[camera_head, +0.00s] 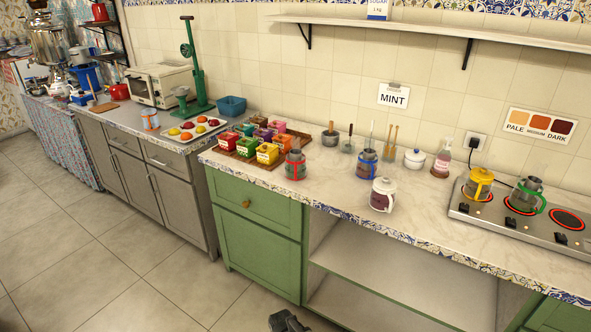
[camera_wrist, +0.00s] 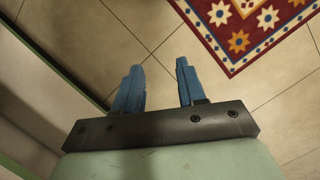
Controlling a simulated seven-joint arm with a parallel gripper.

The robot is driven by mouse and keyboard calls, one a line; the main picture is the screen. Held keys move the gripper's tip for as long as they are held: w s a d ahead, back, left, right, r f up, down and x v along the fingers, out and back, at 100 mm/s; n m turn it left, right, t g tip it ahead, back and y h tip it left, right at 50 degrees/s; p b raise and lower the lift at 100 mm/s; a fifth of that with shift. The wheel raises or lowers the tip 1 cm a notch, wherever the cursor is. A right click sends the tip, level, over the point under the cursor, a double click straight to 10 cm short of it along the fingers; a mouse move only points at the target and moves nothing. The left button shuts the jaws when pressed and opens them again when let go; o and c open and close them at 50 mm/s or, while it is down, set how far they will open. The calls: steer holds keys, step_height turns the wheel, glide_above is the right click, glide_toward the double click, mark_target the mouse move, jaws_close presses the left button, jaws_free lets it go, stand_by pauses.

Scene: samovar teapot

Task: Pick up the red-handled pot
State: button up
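The red-handled pot (camera_head: 295,164) is a grey glass pot with a red band and handle. It stands upright on the pale counter (camera_head: 330,190), beside the front right corner of the tray of coloured boxes. My gripper (camera_wrist: 160,72) shows in the wrist view with its two blue fingers apart and nothing between them. It is over the tiled floor, away from the pot. A dark part of my arm end shows at the bottom edge of the head view, low in front of the green cabinet; its fingers cannot be made out there.
A blue-banded pot (camera_head: 366,164) and a white-lidded pot (camera_head: 382,194) stand right of the red-handled one. Yellow (camera_head: 478,184) and green-handled (camera_head: 525,194) pots stand on the stove (camera_head: 465,211). A wall shelf (camera_head: 430,29) hangs above. A patterned rug (camera_wrist: 245,30) lies on the floor.

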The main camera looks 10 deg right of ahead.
steer(key=w+a+r+t+h, duration=0.2)
steer(key=w+r, duration=0.4)
steer(key=w, duration=0.4)
steer(key=w+a+r+n+t+h, duration=0.1)
steer(key=w+a+r+t, duration=0.1)
steer(key=w+r, duration=0.7)
steer(key=w+a+r+t+h, duration=0.2)
steer(key=w+r, duration=0.2)
steer(key=w, duration=0.8)
steer(key=m+t+h, duration=0.3)
steer(key=m+h, duration=0.8)
steer(key=m, duration=0.6)
glide_toward(296, 166)
steer(key=s+a+f, duration=0.2)
steer(key=s+a, duration=0.2)
steer(key=a, duration=0.1)
steer(key=shift+w+f+x, duration=0.1)
steer(key=shift+f+x, duration=0.15)
steer(key=shift+x, duration=2)
steer(key=shift+w+f+x, duration=0.1)
steer(key=shift+f+x, duration=0.1)
steer(key=shift+x, duration=2.05)
steer(key=shift+w+f+x, duration=0.1)
steer(key=shift+f+x, duration=0.15)
steer(key=shift+x, duration=2)
steer(key=shift+a, duration=0.15)
steer(key=shift+c, duration=0.2)
